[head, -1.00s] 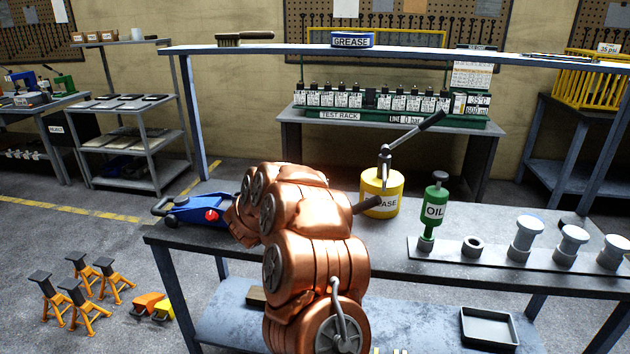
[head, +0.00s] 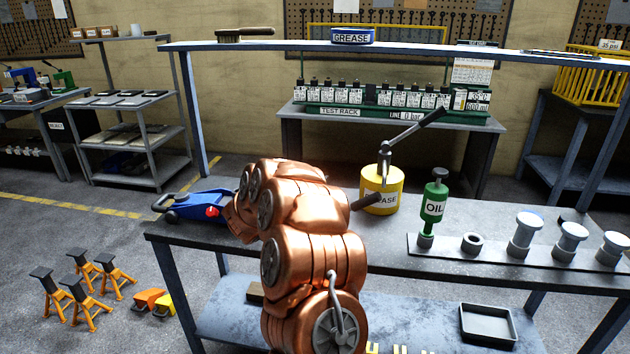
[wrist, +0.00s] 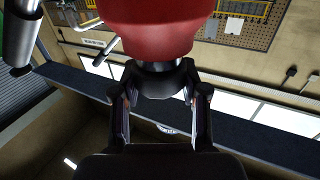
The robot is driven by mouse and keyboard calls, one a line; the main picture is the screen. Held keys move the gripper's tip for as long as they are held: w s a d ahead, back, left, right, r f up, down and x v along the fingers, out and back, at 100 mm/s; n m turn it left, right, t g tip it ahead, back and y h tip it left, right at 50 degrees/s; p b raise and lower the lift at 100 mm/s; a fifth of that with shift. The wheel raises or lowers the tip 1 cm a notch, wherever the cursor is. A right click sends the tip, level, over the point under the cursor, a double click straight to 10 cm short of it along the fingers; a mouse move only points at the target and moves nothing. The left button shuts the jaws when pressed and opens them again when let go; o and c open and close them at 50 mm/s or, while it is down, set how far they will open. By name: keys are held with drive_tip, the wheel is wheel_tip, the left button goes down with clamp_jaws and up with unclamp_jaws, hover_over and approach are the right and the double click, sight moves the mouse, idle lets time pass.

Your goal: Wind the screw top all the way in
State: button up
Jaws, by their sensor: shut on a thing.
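A blue trolley jack (head: 190,206) with a small red part (head: 212,212) lies at the left end of the bench in the head view. My copper arm hides its right side and my gripper there. In the wrist view, a large red body (wrist: 155,25) fills the top, with a dark round screw top (wrist: 160,80) at its end. My gripper (wrist: 160,92) is shut on this dark piece, one finger on each side. How far the screw is wound in cannot be told.
A raised shelf (head: 400,49) spans above. Orange stands (head: 85,288) are on the floor.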

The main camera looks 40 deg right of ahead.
drive_tip(key=shift+r, duration=0.15)
drive_tip(key=o, duration=1.2)
drive_tip(key=a, duration=0.4)
drive_tip(key=s+a, duration=0.1)
drive_tip(key=a, duration=0.3)
drive_tip(key=s+a, duration=0.1)
drive_tip(key=a, duration=0.3)
drive_tip(key=shift+d, duration=0.1)
